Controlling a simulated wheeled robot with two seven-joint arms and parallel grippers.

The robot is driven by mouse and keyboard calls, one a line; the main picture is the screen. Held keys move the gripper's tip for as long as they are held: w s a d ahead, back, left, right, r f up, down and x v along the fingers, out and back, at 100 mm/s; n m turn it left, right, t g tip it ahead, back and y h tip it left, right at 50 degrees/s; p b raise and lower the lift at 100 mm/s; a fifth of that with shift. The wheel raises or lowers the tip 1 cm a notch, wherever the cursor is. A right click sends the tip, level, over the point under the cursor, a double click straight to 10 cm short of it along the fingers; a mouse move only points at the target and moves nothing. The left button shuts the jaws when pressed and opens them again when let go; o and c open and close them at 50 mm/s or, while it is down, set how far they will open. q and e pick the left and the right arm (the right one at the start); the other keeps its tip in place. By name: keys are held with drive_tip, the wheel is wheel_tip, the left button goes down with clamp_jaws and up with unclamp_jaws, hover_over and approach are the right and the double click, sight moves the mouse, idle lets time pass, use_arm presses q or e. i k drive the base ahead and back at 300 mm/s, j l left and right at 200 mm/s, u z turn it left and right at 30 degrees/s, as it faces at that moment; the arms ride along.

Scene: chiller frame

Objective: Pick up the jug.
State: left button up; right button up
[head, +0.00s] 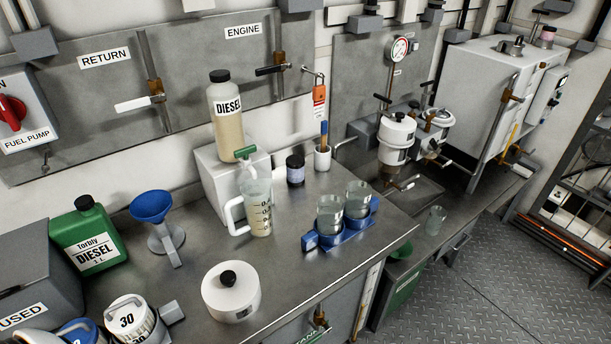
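The jug (257,214) is a clear measuring jug with dark scale marks and a large white handle on its left side. It stands upright on the metal bench top, in front of a white box. It holds a pale yellowish liquid in its lower part. A green-topped tap or fitting sits just behind and above its rim. Neither of my grippers is in view.
A DIESEL bottle (226,120) stands on the white box (207,178). A blue holder with two clear beakers (330,214) is right of the jug. A round white lidded pot (231,294) and a blue funnel (152,207) stand nearby. Bare bench lies in front of the jug.

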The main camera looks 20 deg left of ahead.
sight(256, 197)
drive_tip(key=i+l+u, duration=0.15)
drive_tip(key=l+u, duration=0.3)
drive_tip(key=l, duration=0.25)
drive_tip(key=i+l+u, duration=0.1)
drive_tip(key=l+u, duration=0.35)
drive_tip(key=l, duration=0.25)
